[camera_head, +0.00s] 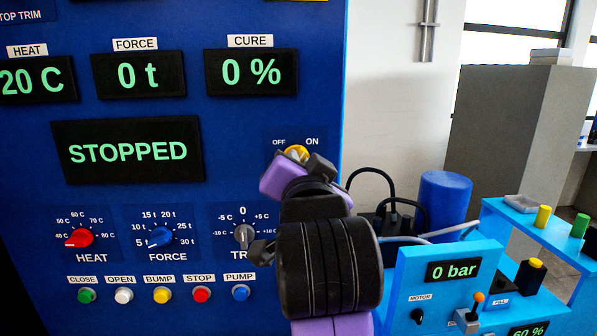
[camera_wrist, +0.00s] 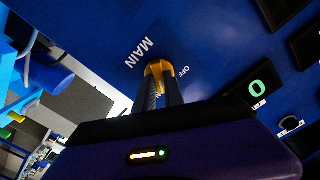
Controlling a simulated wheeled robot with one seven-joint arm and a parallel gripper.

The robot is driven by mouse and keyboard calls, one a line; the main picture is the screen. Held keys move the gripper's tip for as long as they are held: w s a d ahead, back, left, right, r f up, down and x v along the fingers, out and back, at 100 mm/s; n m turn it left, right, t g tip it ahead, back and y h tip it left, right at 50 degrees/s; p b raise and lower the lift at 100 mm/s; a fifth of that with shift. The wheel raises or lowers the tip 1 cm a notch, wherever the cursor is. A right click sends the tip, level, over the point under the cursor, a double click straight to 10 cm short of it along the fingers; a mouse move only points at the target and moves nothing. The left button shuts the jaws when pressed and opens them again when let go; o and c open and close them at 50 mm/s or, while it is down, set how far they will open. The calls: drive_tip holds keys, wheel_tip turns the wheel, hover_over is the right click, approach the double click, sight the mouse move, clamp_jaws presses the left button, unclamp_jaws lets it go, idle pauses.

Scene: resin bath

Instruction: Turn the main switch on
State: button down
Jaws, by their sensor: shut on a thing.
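The main switch (camera_head: 295,150) is a yellow knob on the blue panel, under the labels OFF and ON, at the upper right of the panel in the head view. In the wrist view the yellow knob (camera_wrist: 157,67) sits between my two dark fingers, near the words MAIN and OFF. My gripper (camera_wrist: 159,88) is shut on the knob. In the head view my purple and black arm hides the lower part of the switch. Which way the knob points is hard to tell.
The panel displays are lit, and one display (camera_head: 128,152) reads STOPPED. A light-blue pump unit (camera_head: 425,268) reading 0 bar stands at the right, with a blue cylinder (camera_head: 444,198) behind.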

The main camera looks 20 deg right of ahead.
drive_tip(key=shift+f+m+b, duration=0.1)
drive_tip(key=shift+m+b, duration=0.4)
drive_tip(key=shift+m, duration=0.6)
drive_tip(key=c, duration=1.4)
unclamp_jaws()
drive_tip(key=shift+c, duration=0.2)
drive_tip(key=v, duration=0.7)
drive_tip(key=shift+s+b, duration=0.4)
